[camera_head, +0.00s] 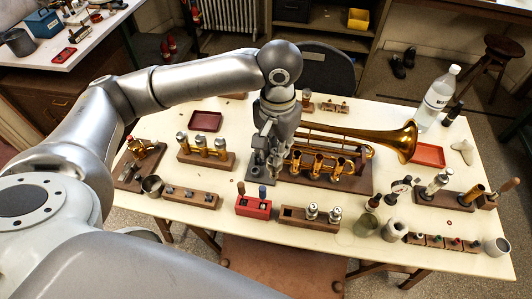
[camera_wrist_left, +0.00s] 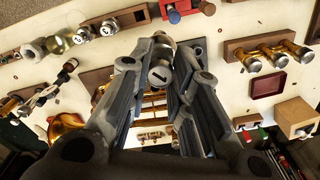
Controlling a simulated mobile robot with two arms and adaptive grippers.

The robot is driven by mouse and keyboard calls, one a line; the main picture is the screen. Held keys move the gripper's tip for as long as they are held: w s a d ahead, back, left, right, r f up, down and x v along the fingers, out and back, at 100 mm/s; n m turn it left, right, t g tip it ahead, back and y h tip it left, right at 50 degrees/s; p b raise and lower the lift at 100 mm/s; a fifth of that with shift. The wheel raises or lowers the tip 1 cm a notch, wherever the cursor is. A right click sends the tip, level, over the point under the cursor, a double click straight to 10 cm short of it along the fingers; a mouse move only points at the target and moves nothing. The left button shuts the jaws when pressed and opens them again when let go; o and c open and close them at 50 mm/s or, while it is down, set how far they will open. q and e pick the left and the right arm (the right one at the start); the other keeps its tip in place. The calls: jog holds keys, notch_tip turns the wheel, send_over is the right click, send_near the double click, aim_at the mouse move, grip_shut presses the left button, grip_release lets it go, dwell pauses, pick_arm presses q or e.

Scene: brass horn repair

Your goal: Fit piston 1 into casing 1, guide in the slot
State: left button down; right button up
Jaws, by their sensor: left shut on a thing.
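The brass horn (camera_head: 388,143) lies on a dark wooden stand (camera_head: 362,186) with several upright brass valve casings in a row, their tops open. The casing nearest my left gripper (camera_head: 274,168) is the left one of the row (camera_head: 296,160); no number shows on it. My left gripper points down just left of that casing. In the left wrist view its fingers are shut on a silver piston (camera_wrist_left: 160,75) with a "1" on its top. The piston's lower part and its guide are hidden. My right gripper is not in view.
A wooden rack (camera_head: 293,213) holds two more numbered pistons (camera_head: 312,211) at the front. A red block (camera_head: 252,208) with tools stands left of it. Several brass parts sit on a rack (camera_head: 190,155) at left. A red tray (camera_head: 428,154) is at right.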

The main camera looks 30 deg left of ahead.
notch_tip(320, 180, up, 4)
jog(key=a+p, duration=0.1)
jog(key=p, duration=0.3)
pick_arm(q)
jog(key=w+f+m+b, duration=0.2)
jog(key=w+f+m, duration=0.2)
jog(key=w, duration=0.4)
jog(key=w+f+m+b, duration=0.3)
jog(key=w+f, duration=0.1)
jog(key=w, duration=0.4)
jog(key=shift+w+d+m, duration=0.15)
jog(key=shift+d+m, duration=0.1)
jog(key=shift+m, duration=0.15)
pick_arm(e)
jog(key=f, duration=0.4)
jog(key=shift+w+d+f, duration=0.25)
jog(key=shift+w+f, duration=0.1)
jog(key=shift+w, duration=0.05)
pick_arm(q)
jog(key=shift+r, duration=0.15)
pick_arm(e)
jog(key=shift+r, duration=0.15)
pick_arm(q)
jog(key=shift+p, duration=0.65)
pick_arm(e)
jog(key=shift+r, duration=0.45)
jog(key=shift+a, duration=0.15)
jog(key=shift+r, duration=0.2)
